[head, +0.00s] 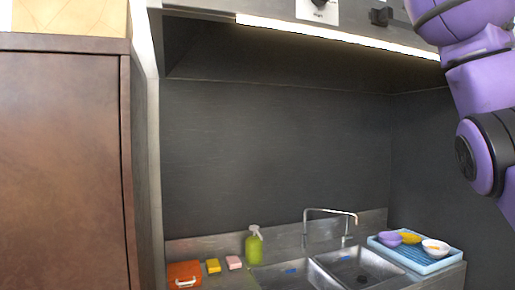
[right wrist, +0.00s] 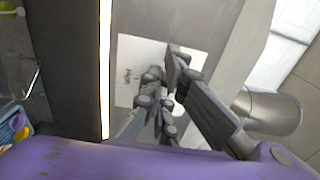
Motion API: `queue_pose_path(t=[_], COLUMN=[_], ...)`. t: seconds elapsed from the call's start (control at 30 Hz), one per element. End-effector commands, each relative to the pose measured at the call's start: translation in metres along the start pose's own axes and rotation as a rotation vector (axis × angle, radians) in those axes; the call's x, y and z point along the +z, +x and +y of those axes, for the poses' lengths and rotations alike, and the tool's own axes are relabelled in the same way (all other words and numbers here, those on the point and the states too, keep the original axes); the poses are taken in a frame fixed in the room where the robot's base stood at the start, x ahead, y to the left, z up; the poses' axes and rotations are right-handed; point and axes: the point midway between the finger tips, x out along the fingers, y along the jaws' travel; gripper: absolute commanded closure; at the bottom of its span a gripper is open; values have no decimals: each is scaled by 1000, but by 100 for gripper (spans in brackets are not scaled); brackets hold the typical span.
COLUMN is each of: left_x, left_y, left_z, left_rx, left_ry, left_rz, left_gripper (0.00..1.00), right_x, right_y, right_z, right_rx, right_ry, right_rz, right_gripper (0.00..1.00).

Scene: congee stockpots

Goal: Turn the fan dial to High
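In the head view, a white plate with a dark dial (head: 319,3) sits on the hood front at the top edge, partly cut off. A second dark knob (head: 380,16) sits to its right on the hood. In the right wrist view, my right gripper (right wrist: 166,80) is in front of a white label plate (right wrist: 128,58) with small dark print. Its two fingers overlap the plate and hide its middle. I cannot tell whether they touch or hold a dial. In the head view the right gripper is out of frame. My left gripper is not in view.
The hood (head: 400,30) overhangs with a lit strip along its lower edge. Below are a sink (head: 360,266), faucet (head: 330,211), green spray bottle (head: 254,245), orange box (head: 184,275) and blue tray of bowls (head: 421,267). A brown cabinet (head: 65,160) stands left.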

Motion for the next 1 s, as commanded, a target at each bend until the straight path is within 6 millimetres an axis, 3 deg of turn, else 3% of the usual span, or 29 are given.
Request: queue_pose_path(t=[1.0], left_x=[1], left_y=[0], left_z=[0], left_rx=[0], left_ry=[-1], left_rz=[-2], left_gripper=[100], right_x=[-3], right_y=[4], right_z=[-11], right_rx=[3], right_ry=[0], right_rz=[0], right_gripper=[100])
